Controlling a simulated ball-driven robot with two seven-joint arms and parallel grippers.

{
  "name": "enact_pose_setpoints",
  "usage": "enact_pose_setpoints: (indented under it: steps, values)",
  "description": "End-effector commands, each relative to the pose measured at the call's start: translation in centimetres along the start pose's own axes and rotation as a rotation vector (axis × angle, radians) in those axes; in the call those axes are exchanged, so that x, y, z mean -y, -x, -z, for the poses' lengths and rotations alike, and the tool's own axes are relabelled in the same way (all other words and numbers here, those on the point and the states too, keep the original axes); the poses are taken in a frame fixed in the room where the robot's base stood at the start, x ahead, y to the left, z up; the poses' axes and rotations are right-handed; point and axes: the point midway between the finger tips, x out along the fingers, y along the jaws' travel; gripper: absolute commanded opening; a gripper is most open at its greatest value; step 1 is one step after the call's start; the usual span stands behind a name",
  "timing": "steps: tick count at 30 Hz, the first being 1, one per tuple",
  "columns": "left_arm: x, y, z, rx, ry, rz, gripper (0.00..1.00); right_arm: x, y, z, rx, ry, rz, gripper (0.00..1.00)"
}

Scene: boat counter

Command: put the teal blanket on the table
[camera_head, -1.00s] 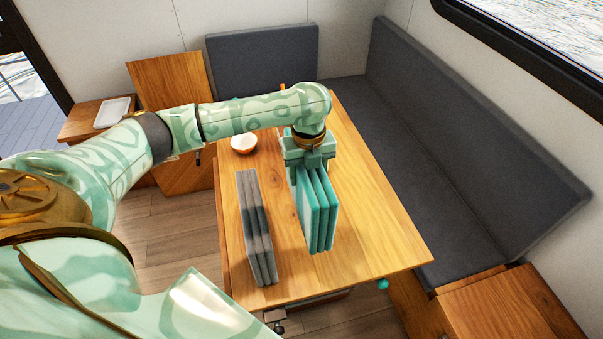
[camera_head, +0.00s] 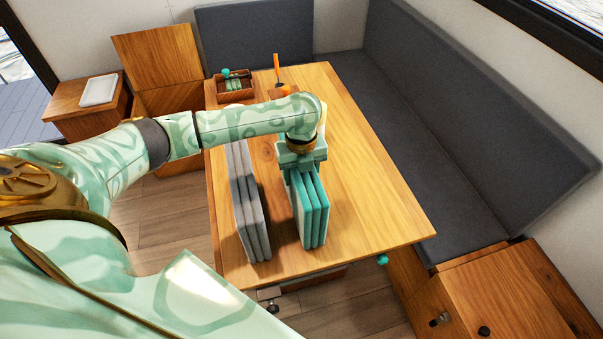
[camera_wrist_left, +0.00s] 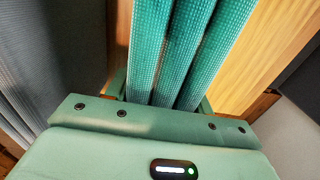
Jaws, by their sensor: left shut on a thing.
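The teal blanket (camera_head: 311,208) is folded in several upright layers and stands over the middle of the wooden table (camera_head: 375,215). My left gripper (camera_head: 302,166) points down and is shut on its upper end. In the left wrist view the blanket (camera_wrist_left: 180,50) runs out from between the jaws. I cannot tell whether its lower edge touches the table. A folded grey blanket (camera_head: 247,200) stands to its left on the table, apart from it; in the wrist view a grey surface lies at the left. My right gripper does not show.
A small wooden box (camera_head: 236,88) with green items and an orange-handled tool (camera_head: 277,72) are at the table's far end. Bare table lies right of the teal blanket. A dark grey bench (camera_head: 425,150) borders the right side. A white tray (camera_head: 99,90) sits on a cabinet at left.

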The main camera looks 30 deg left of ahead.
Motion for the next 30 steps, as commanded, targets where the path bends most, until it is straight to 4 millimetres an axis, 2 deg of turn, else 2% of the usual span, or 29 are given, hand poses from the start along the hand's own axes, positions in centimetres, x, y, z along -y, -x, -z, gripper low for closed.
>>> enact_pose_setpoints:
  steps: [5,6,8,16,19,23,30]
  values:
    - [0.0,-0.1,0.0,0.000,0.001,0.001,0.00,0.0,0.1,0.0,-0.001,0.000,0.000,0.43]
    - [0.0,-0.2,0.0,0.000,0.001,0.000,0.58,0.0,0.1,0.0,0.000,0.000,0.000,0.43]
    - [0.0,-0.2,0.0,0.000,0.001,0.000,0.74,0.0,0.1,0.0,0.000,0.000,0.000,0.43]
    - [0.0,-0.1,0.0,0.000,0.000,0.000,0.74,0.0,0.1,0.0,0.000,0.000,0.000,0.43]
    - [0.0,0.6,-0.1,0.002,0.000,0.000,0.74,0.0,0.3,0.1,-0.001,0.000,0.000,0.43]
    - [0.0,3.2,-0.1,0.004,0.001,0.003,0.74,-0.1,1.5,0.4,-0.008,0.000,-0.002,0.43]
    - [0.0,9.0,-0.1,0.004,0.001,0.003,0.74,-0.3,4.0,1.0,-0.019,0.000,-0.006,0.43]
